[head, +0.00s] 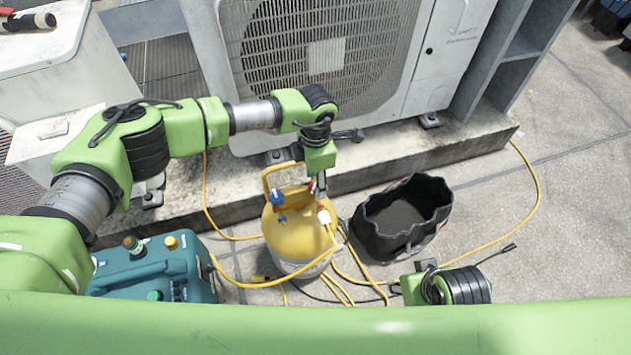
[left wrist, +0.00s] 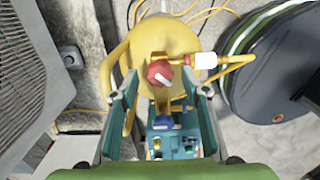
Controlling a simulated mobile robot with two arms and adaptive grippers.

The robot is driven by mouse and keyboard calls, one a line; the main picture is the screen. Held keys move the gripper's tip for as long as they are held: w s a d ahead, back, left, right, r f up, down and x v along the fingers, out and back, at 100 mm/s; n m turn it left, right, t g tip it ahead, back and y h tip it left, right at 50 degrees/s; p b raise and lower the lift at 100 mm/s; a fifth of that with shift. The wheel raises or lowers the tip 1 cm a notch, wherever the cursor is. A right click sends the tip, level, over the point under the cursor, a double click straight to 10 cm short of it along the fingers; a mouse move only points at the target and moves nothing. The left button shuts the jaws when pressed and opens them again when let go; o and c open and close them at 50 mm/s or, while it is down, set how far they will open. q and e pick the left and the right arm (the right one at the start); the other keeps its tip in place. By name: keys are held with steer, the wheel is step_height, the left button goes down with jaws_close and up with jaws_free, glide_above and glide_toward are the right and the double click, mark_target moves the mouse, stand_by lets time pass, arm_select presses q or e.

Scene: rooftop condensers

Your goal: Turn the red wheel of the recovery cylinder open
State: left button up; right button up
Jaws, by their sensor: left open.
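The yellow recovery cylinder (head: 290,240) stands upright on the paving in front of the condenser. In the left wrist view its top (left wrist: 165,38) carries a red wheel (left wrist: 158,73) with a white mark, and a blue wheel (left wrist: 163,124) farther down the picture. The blue wheel also shows in the head view (head: 277,197). My left gripper (head: 318,186) is over the cylinder's top, its fingers open (left wrist: 160,88) on either side of the red wheel; I cannot tell whether they touch it. My right gripper (head: 396,288) is low at the right, its fingers barely visible.
A black open bag (head: 385,238) stands right of the cylinder. A teal machine (head: 150,270) is at the left. Yellow hoses (head: 345,265) run from the cylinder over the floor. The condenser (head: 325,60) stands on a concrete plinth (head: 375,152) behind. The paving at far right is mostly clear.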

arm_select(q)
steer(key=shift+f, duration=0.3)
arm_select(e)
steer(key=shift+r, duration=0.25)
arm_select(q)
steer(key=c, duration=1.1)
steer(key=shift+n, duration=1.1)
steer(key=shift+n+p, duration=0.55)
steer(key=shift+n, duration=0.65)
steer(key=shift+n+p, duration=0.45)
steer(key=shift+n, duration=1.15)
arm_select(e)
step_height(320, 180, down, 7)
steer(key=shift+w, duration=0.2)
steer(key=shift+a+f, duration=0.1)
